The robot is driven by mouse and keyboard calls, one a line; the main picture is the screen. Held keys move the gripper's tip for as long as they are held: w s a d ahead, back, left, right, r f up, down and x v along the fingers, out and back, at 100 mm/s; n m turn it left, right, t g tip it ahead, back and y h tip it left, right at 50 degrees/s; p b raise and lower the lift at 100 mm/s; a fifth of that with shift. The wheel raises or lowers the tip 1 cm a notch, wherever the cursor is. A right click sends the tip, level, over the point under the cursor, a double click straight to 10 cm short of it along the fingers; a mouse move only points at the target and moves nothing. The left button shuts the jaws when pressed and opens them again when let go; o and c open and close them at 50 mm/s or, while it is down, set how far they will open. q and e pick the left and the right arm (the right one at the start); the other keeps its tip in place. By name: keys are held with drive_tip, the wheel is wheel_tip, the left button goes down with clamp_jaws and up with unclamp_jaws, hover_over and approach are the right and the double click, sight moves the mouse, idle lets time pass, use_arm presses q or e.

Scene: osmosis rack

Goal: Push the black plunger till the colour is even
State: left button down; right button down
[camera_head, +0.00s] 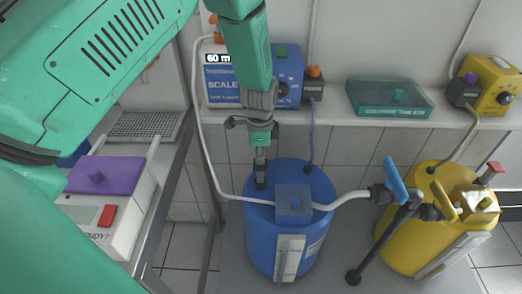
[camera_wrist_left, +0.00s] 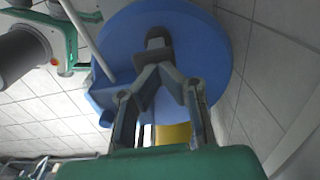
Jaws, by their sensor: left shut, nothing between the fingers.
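The black plunger (camera_head: 260,182) stands on the top of the blue barrel (camera_head: 318,190), near its left back. In the left wrist view the dark plunger (camera_wrist_left: 155,43) shows just beyond my fingertips, against the blue barrel lid (camera_wrist_left: 205,50). My left gripper (camera_head: 260,158) points down from above, shut and empty, with its tips right over the plunger. I cannot tell whether the tips touch it. They meet in the left wrist view (camera_wrist_left: 155,72). A pale gauge panel (camera_head: 289,256) is on the barrel's front; its colour is hard to read. My right gripper is not in view.
A yellow barrel (camera_head: 398,240) stands at the right, joined to the blue one by a pale hose (camera_head: 228,193) and a pipe with a blue handle (camera_head: 395,180). A shelf behind holds a blue scale box (camera_head: 287,75), a teal tray (camera_head: 390,99) and a yellow device (camera_head: 492,84).

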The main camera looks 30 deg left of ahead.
use_arm(q)
wheel_tip(320, 180, down, 5)
drive_tip(key=shift+d+f+b, duration=0.1)
drive_tip(key=shift+f+b, duration=0.05)
drive_tip(key=shift+b, duration=0.65)
drive_tip(key=shift+s, duration=0.2)
drive_tip(key=shift+r+p, duration=0.45)
drive_tip(key=r+p, duration=0.1)
drive_tip(key=r, duration=0.1)
drive_tip(key=r+p, duration=0.2)
drive_tip(key=shift+w+d+p, duration=0.1)
drive_tip(key=shift+w+p, duration=0.1)
drive_tip(key=shift+p, duration=0.1)
wheel_tip(320, 180, up, 9)
drive_tip(key=b, duration=0.1)
hover_over(261, 181)
drive_tip(key=shift+w+r, duration=0.2)
